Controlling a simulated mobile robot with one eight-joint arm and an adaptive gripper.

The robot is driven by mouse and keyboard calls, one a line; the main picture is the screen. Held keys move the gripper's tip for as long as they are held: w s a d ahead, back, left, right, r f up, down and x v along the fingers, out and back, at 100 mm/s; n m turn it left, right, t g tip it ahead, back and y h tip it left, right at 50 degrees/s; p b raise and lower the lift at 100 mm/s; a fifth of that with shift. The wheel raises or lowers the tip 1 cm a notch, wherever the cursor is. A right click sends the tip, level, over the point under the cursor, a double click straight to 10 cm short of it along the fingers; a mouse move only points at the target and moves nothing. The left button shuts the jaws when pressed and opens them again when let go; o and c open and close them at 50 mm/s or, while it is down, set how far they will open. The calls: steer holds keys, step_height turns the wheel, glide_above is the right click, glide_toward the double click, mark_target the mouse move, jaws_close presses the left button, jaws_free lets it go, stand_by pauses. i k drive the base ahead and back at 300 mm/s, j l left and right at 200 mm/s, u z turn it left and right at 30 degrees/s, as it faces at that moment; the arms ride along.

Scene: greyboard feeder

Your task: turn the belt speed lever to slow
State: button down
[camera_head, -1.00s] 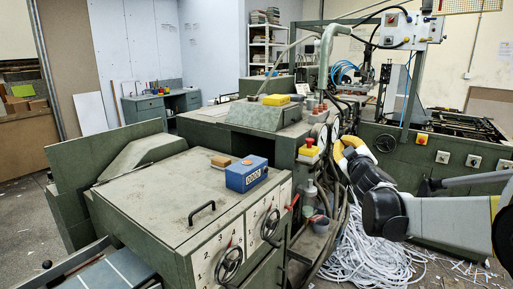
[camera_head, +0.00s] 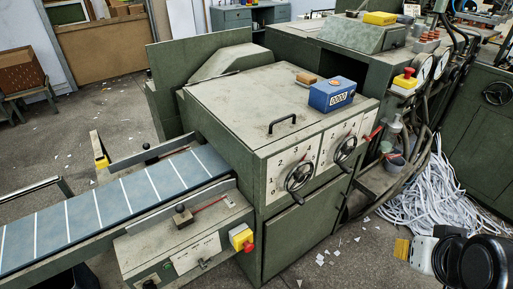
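A green control box (camera_head: 185,240) stands beside the blue conveyor belt (camera_head: 110,203) at the lower left. Its front has a pale label plate (camera_head: 197,253) with a small dark lever (camera_head: 203,264) at its lower edge; the lettering and the lever's setting are too small to read. A dark knob (camera_head: 183,215) sits on the box top, near a thin red pointer (camera_head: 210,203). I cannot tell which of these is the belt speed lever. My gripper (camera_head: 412,250) is at the lower right, well apart from the box, partly hidden by my arm; its opening is unclear.
Two handwheels (camera_head: 299,176) with numbered dials and red pointers are on the cabinet front. Paper strips (camera_head: 430,190) heap on the floor at right. Open floor lies in front of the cabinet.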

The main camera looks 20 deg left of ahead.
mark_target(203, 265)
steer(key=u, duration=1.75)
